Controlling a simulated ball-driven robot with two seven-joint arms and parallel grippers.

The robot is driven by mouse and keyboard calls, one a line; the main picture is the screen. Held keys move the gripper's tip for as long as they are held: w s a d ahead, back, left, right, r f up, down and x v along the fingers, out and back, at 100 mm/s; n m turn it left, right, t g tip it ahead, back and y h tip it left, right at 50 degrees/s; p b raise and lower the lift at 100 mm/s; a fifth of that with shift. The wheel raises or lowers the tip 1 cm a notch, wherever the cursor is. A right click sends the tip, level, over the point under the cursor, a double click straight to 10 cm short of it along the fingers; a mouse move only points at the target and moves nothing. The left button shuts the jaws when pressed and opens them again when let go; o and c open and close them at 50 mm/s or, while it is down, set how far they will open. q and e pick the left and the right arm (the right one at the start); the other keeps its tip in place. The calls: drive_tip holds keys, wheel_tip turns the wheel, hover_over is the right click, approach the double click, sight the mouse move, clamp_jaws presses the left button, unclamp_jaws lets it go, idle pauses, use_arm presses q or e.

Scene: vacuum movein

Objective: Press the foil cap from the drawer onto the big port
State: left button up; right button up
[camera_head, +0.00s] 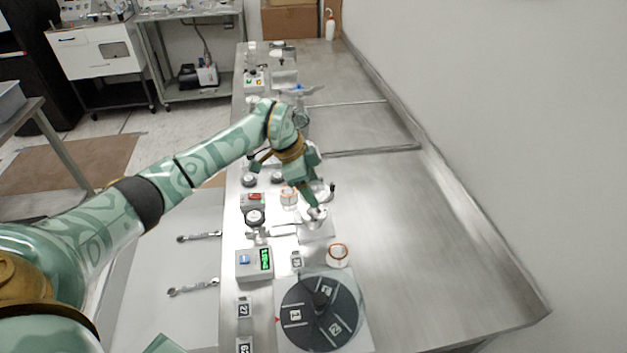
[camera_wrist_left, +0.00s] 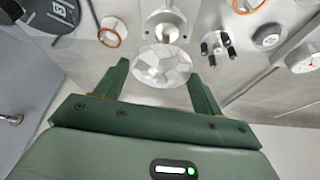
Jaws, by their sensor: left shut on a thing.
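My left gripper (camera_head: 313,207) is shut on the foil cap (camera_wrist_left: 162,66), a round, crinkled silver disc between its fingertips in the left wrist view. The cap also shows as a small bright disc at the fingertips in the head view (camera_head: 318,214). A round metal port (camera_wrist_left: 165,24) with a dark opening lies just beyond the cap in the left wrist view, and I take it for the big port. In the head view the gripper hangs above its pale base (camera_head: 316,235). I cannot tell whether cap and port touch. The drawer is not clearly seen. My right gripper is not in view.
A dark numbered turntable (camera_head: 342,325) stands at the front. A box with a green display (camera_head: 254,264) and an orange-ringed round part (camera_head: 338,255) are close to the port. Black-knobbed fittings (camera_wrist_left: 213,44) stand beside it. The steel bench (camera_head: 410,240) is clear on the right.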

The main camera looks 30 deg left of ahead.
use_arm(q)
drive_tip(key=shift+f+b, duration=0.3)
drive_tip(key=shift+f, duration=0.25)
wheel_tip(320, 180, down, 4)
drive_tip(key=b, duration=0.3)
drive_tip(key=shift+r, duration=0.1)
drive_tip(key=shift+a+f, duration=0.1)
drive_tip(key=shift+f, duration=0.45)
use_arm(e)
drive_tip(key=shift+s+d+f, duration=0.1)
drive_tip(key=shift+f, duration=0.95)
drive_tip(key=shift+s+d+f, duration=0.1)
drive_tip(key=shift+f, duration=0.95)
use_arm(q)
drive_tip(key=shift+r, duration=0.1)
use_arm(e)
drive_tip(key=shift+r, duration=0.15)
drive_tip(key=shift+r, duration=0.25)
use_arm(q)
drive_tip(key=shift+p, duration=0.4)
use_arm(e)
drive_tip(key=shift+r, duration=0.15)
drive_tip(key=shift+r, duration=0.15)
use_arm(q)
drive_tip(key=shift+f, duration=0.6)
